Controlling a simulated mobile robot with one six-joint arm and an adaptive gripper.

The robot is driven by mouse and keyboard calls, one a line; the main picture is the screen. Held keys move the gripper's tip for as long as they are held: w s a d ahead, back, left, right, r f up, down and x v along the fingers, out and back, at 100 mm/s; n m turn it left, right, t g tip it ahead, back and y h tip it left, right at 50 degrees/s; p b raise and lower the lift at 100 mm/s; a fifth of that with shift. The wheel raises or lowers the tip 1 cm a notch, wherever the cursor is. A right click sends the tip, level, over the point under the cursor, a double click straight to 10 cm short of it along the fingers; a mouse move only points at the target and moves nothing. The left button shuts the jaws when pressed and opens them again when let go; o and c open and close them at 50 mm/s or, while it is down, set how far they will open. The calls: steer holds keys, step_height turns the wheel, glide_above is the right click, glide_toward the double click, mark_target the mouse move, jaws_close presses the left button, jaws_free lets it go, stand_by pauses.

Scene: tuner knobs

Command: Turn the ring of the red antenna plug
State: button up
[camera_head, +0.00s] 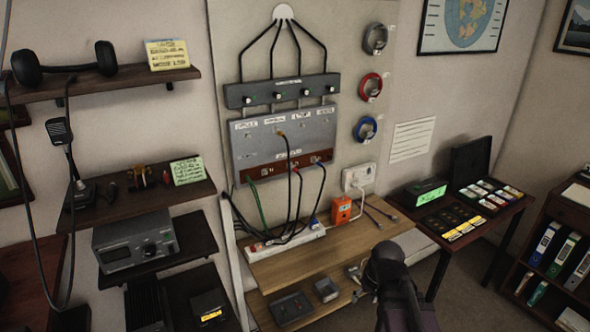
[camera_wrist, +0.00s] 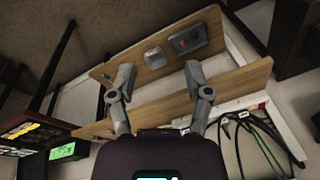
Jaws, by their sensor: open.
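The grey wall panel (camera_head: 310,128) has a brown lower strip (camera_head: 270,171) with cable plugs. A small red plug (camera_head: 296,171) sits in that strip, with a dark cable hanging from it; its ring is too small to make out. My gripper (camera_head: 357,282) is low at the right edge of the wooden bench, well below and right of the red plug. In the wrist view my gripper (camera_wrist: 159,67) is open with two grey fingers apart and nothing between them. The red plug cannot be made out in the wrist view.
Green (camera_head: 255,195) and blue (camera_head: 318,163) plugs and cables flank the red one. A black cable (camera_head: 288,160) crosses the strip. A power strip (camera_head: 283,243) and orange box (camera_head: 342,210) stand at the bench (camera_head: 300,262). A side table (camera_head: 470,225) is right.

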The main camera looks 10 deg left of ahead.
steer(key=w+a+r+n+t+y, duration=0.2)
steer(key=w+a+r+n+y, duration=0.15)
steer(key=w+a, duration=0.35)
steer(key=n+t+y, duration=0.4)
steer(key=t+y, duration=0.1)
steer(key=t, duration=0.7)
glide_toward(294, 169)
steer(key=shift+s+d+f, duration=0.15)
steer(key=shift+s+d, duration=0.55)
steer(key=shift+d, duration=0.25)
steer(key=shift+w+a, duration=0.1)
steer(key=x, duration=1.3)
steer(key=shift+w+a+f, duration=0.15)
steer(key=shift+w+a, duration=0.05)
steer(key=shift+c, duration=0.2)
